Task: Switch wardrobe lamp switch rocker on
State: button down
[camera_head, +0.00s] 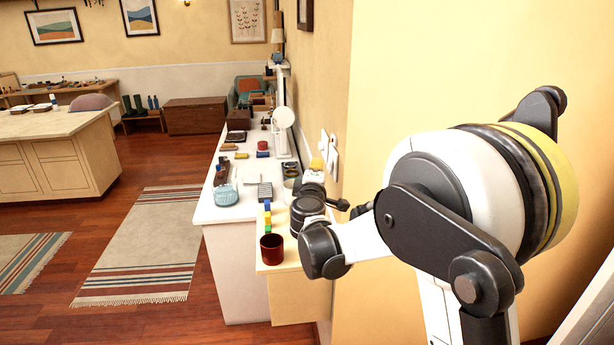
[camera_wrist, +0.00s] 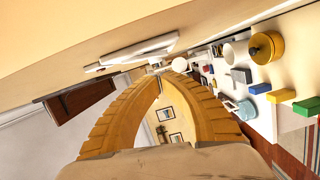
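White switch plates (camera_head: 333,157) are on the yellow wall right of the counter in the head view. In the wrist view a white plate (camera_wrist: 140,50) is seen at a slant, above and just left of my fingertips. Its rocker position is too small to tell. My gripper (camera_head: 317,163) shows as small yellow fingers close to the plates in the head view. In the wrist view my gripper (camera_wrist: 159,74) has its fingertips together with nothing held between them. The tips look near the plate, but I cannot tell whether they touch it.
A white counter (camera_head: 217,212) runs along the wall, crowded with small items. A round white object (camera_head: 283,117) on a stand is farther back. Open floor lies left, with striped rugs (camera_head: 143,240).

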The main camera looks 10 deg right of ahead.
jog(key=shift+d+f, duration=0.1)
jog(key=shift+d, duration=0.5)
